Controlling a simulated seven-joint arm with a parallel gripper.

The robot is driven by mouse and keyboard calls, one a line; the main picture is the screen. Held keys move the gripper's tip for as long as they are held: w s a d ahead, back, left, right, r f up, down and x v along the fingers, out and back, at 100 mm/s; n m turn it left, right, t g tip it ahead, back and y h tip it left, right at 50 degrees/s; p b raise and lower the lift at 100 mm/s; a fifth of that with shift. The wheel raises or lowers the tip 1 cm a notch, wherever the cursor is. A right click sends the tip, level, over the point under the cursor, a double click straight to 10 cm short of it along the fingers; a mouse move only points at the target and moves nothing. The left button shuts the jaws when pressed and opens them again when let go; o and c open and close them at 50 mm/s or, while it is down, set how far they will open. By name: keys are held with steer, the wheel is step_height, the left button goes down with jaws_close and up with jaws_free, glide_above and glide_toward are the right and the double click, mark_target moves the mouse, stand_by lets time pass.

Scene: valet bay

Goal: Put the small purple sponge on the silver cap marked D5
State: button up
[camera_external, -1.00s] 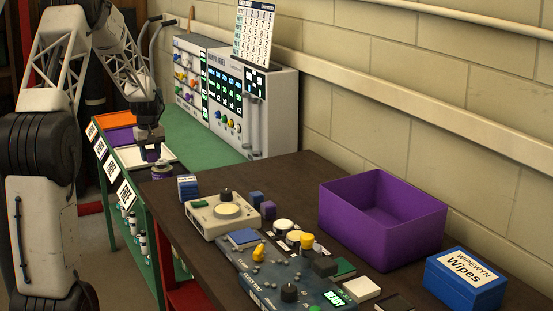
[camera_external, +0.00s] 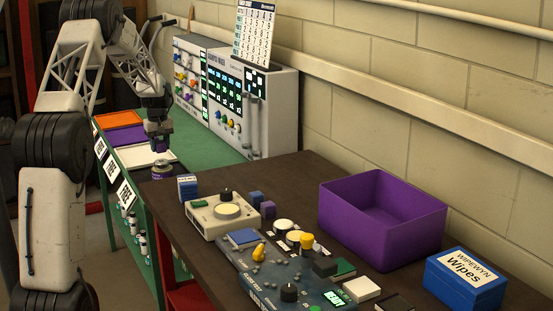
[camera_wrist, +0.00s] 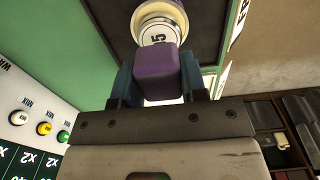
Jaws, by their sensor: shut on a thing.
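My gripper (camera_external: 159,147) is shut on the small purple sponge (camera_wrist: 156,74), which sits between the two fingers in the wrist view (camera_wrist: 157,85). The silver cap (camera_wrist: 157,34) shows just beyond the sponge, with a purple band around it. A "5" is readable on its label; the sponge hides the rest. In the external view the cap (camera_external: 162,168) stands near the dark table's far left corner, just below my gripper. The sponge is small and hard to make out there. I cannot tell whether the sponge touches the cap.
A blue-and-white box (camera_external: 187,188) and a cream device (camera_external: 222,214) stand nearer on the dark table. A white tray (camera_external: 143,156) lies left of the cap, on the green bench (camera_external: 205,145). A grey panel unit (camera_external: 255,110) stands behind. A purple bin (camera_external: 382,235) is at right.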

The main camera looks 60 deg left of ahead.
mark_target(161, 161)
steer(key=shift+a+f, duration=0.1)
stand_by(0.3)
steer(key=shift+f, duration=1.65)
steer(key=shift+f, duration=0.15)
steer(key=o, duration=0.9)
step_height(161, 161, up, 12)
steer(key=shift+r, duration=0.15)
